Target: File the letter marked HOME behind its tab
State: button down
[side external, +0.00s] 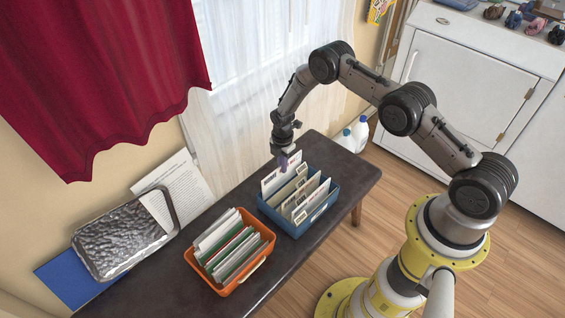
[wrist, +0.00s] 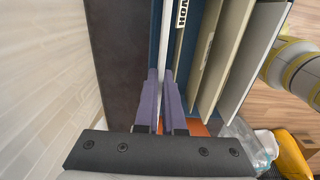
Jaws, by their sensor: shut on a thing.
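My gripper (side external: 284,160) points down over the far end of the blue tote (side external: 322,213). Its purple fingers (wrist: 159,80) are shut on a thin white letter (wrist: 164,35), seen edge-on between them in the wrist view. The letter (side external: 267,187) stands upright at the tote's far-left end in the side view, higher than the dividers. A cream divider beside it carries a tab label (wrist: 181,17), partly cut off, that seems to read HOM. The letter's face marking is not readable, and its lower edge is hidden.
More cream dividers (wrist: 223,60) stand in a row to the right of the letter in the wrist view. An orange tote (side external: 268,243) full of papers stands nearer on the dark bench (side external: 315,150). A metal tray (side external: 120,240) leans by the wall.

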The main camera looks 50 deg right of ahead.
jog(key=shift+f, duration=0.1)
jog(key=c, duration=0.9)
grip_release()
jog(key=shift+c, duration=0.2)
notch_tip(320, 180, up, 14)
jog(key=shift+f, duration=0.1)
